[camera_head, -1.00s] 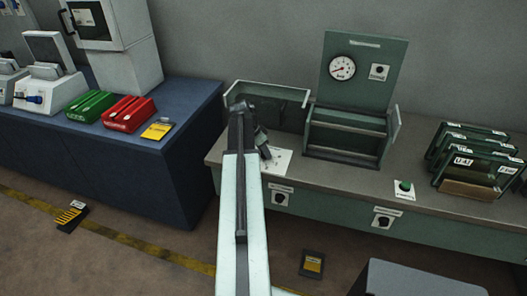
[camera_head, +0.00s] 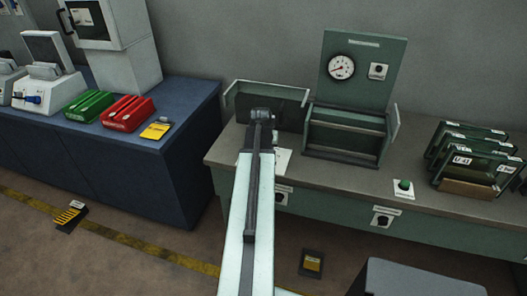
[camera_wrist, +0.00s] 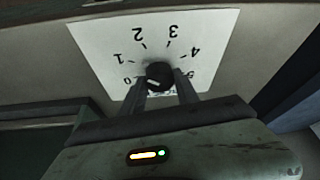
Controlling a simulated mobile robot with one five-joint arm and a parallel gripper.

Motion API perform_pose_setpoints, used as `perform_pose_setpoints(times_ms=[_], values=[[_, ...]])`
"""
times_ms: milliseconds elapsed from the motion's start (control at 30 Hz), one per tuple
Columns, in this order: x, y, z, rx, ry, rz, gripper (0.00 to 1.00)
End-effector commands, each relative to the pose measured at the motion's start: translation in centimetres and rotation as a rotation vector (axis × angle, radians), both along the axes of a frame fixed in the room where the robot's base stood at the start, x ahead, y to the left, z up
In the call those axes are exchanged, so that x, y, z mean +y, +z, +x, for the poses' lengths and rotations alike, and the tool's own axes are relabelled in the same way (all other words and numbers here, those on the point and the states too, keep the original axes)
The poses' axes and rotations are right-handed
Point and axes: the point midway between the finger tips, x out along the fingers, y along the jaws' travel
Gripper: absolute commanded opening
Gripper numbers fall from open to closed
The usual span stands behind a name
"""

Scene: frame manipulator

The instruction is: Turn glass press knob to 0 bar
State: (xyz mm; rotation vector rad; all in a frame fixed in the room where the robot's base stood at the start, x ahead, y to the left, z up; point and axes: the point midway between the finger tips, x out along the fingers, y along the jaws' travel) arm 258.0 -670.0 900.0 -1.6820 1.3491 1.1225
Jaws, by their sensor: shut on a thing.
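In the wrist view, a round black knob (camera_wrist: 158,75) sits on a white dial plate (camera_wrist: 205,40) with the numbers 0 to 5 printed around it, upside down in this view. A pale mark on the knob lies on its lower-left side, facing roughly towards the 0. My gripper (camera_wrist: 161,88) is shut on the knob, one finger on each side. In the head view, the end of my arm hides the knob and most of the white plate (camera_head: 284,160) on the bench. The green press (camera_head: 365,95) carries a round gauge (camera_head: 341,67) with a red needle.
Framed glass panels (camera_head: 470,160) stand on the bench at right, near a green button (camera_head: 404,185). Black knobs sit on the bench front (camera_head: 283,195). A blue cabinet (camera_head: 185,140) with green (camera_head: 90,105) and red (camera_head: 126,112) trays stands at left.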

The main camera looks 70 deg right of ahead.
Motion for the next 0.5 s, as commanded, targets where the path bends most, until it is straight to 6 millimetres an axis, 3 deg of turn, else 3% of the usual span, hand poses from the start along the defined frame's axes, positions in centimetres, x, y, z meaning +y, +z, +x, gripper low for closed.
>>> perform_pose_setpoints(times_ms=[500], values=[[-0.01,-0.01,-0.15,0.001,0.187,0.002,0.00]])
